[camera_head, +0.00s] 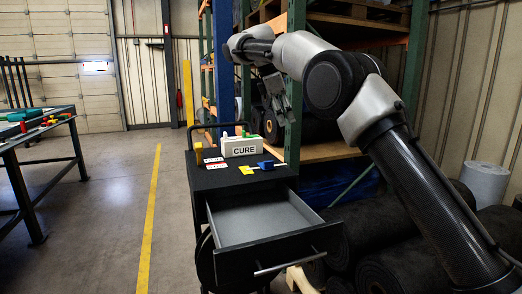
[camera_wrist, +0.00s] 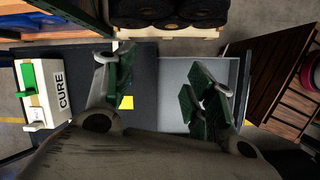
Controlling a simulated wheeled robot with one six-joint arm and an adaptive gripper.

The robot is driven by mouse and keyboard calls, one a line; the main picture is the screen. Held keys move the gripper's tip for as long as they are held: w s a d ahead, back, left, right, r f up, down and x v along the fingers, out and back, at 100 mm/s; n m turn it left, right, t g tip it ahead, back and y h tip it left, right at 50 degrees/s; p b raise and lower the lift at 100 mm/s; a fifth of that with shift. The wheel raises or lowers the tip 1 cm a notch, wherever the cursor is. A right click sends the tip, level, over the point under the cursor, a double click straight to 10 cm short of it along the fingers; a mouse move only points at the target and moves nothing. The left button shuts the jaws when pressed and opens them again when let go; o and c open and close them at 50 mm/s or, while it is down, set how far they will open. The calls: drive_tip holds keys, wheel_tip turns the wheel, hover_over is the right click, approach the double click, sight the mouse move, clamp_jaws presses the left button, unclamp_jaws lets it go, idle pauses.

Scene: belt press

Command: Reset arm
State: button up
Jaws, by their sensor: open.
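My arm is bent high over the black cart (camera_head: 222,180). My gripper (camera_head: 280,108) hangs from it above the cart, with its fingers pointing down. In the wrist view its green-padded fingers stand wide apart with nothing between them, so my gripper (camera_wrist: 160,92) is open and empty. Below it in that view lie the dark cart top and the pulled-out grey drawer (camera_wrist: 172,130).
The empty-looking drawer (camera_head: 262,218) sticks out.

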wheel_tip(320, 180, down, 9)
drive_tip(key=s+d+m+y, duration=0.1)
drive_tip(key=s+m, duration=0.2)
drive_tip(key=m, duration=0.2)
drive_tip(key=s+d+f+m+t+y, duration=0.1)
drive_tip(key=s+d+m, duration=0.6)
drive_tip(key=s+d, duration=0.8)
drive_tip(key=s+d+f+m+t+y, duration=0.1)
drive_tip(key=s+d+m, duration=0.6)
drive_tip(key=s+d, duration=0.9)
drive_tip(key=s, duration=0.8)
drive_tip(key=shift+s+d+t+y, duration=0.25)
drive_tip(key=shift+s+t+y, duration=0.05)
drive_tip(key=shift+s+y, duration=0.1)
